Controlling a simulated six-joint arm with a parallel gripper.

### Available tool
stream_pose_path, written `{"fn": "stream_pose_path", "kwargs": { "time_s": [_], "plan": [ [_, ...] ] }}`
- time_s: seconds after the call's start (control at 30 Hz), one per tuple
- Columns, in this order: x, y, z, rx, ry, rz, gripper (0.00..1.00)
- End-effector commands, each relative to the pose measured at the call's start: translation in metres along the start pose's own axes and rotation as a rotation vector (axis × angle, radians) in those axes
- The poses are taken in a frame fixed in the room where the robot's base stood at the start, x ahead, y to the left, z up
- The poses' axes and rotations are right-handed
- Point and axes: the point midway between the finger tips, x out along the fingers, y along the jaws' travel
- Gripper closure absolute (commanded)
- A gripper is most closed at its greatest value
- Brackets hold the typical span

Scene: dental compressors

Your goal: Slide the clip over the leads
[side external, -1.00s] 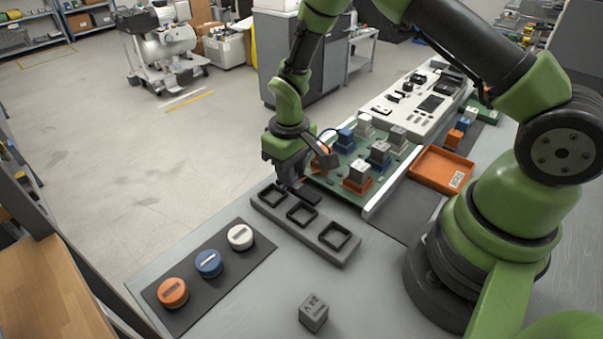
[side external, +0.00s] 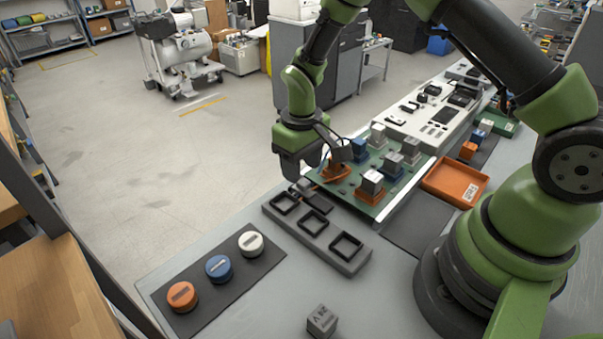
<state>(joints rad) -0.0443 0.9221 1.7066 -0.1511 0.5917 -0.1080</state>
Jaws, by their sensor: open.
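My gripper (side external: 301,170) is open and hangs above the far end of a grey holder (side external: 336,258) with square black frames. I see nothing held between its fingers, though they are small and dark in this view. A small flat black piece (side external: 318,203) lies beside the holder, below the gripper; I cannot tell whether it is the clip. To the right of the gripper is a green board (side external: 352,200) carrying grey, blue and orange blocks. I cannot make out the leads.
A dark mat (side external: 216,298) with orange, blue and white round caps lies at front left. A grey lettered cube (side external: 321,321) stands at the front. The front table is mostly clear.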

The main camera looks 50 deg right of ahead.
Motion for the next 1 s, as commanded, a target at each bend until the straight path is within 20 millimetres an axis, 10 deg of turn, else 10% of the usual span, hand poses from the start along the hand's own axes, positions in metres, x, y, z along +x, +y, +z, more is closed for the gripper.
{"fn": "stream_pose_path", "kwargs": {
  "time_s": [0.3, 0.83, 1.0],
  "plan": [
    [-0.058, 0.0, -0.001, 0.0, 0.006, 0.0, 0.51],
    [-0.075, 0.0, 0.001, 0.005, 0.013, -0.003, 0.51],
    [-0.121, -0.001, 0.013, 0.054, 0.093, -0.026, 0.51]
  ]
}}
